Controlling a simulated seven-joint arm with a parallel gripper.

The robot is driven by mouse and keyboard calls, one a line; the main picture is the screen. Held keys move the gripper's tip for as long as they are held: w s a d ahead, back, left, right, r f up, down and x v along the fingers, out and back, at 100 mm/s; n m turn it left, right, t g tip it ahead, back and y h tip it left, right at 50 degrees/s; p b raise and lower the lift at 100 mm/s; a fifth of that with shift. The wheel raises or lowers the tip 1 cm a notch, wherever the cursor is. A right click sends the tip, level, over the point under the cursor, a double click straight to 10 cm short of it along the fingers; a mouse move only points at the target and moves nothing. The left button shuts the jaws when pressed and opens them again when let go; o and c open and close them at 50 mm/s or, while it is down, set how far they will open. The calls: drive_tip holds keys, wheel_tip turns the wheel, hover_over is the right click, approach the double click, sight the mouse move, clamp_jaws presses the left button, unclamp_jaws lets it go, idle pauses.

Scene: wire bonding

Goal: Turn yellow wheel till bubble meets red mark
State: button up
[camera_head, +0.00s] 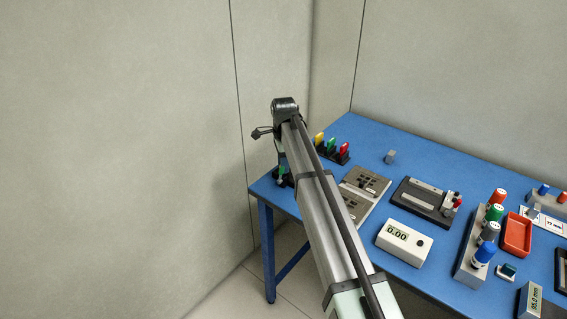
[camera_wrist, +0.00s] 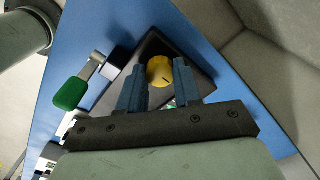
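The yellow wheel (camera_wrist: 160,71) is a round knob with a dark line on its face, set on a dark housing (camera_wrist: 195,62) in the wrist view. My gripper (camera_wrist: 160,67) is open, with one blue-grey finger on each side of the wheel. I cannot tell whether the fingers touch it. A small green and red patch (camera_wrist: 171,104) shows between the fingers, mostly hidden. I cannot make out the bubble or the red mark. In the head view my arm hides the wheel.
A green-handled lever (camera_wrist: 72,93) lies left of the gripper in the wrist view. The head view shows yellow, green and red-topped pieces (camera_head: 332,147), a white meter reading 0.00 (camera_head: 404,242) and a red tray (camera_head: 517,235) on the blue table (camera_head: 430,150). The table's left edge is close by.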

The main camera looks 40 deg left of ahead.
drive_tip(key=c, duration=0.4)
drive_tip(key=shift+n, duration=0.4)
drive_tip(key=n, duration=1.4)
drive_tip(key=shift+d, duration=0.1)
drive_tip(key=shift+n, duration=2.5)
